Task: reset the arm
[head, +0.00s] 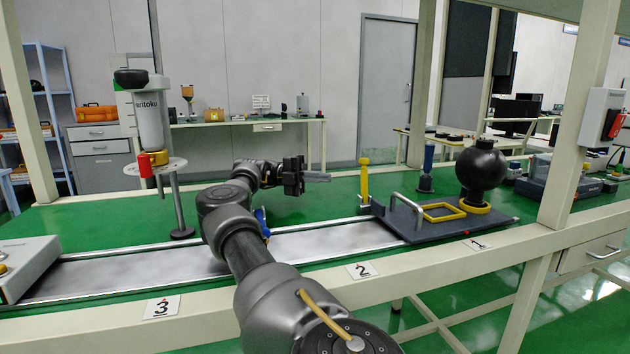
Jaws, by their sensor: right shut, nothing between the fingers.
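My right arm reaches up from the bottom middle of the head view over the green workbench (320,205). Its gripper (318,177) hangs above the bench, behind the metal track (320,241), with its fingers pointing to the right. The fingers are together and nothing shows between them. The gripper is apart from the yellow-handled tool (364,184) that stands to its right. My left gripper is not in view.
A dark tray (400,216) holds a black ball (481,168) and a yellow frame (444,212) on the track's right. A white cylinder device (149,115) stands at left. White posts (581,110) rise from the bench. Green surface behind the gripper is clear.

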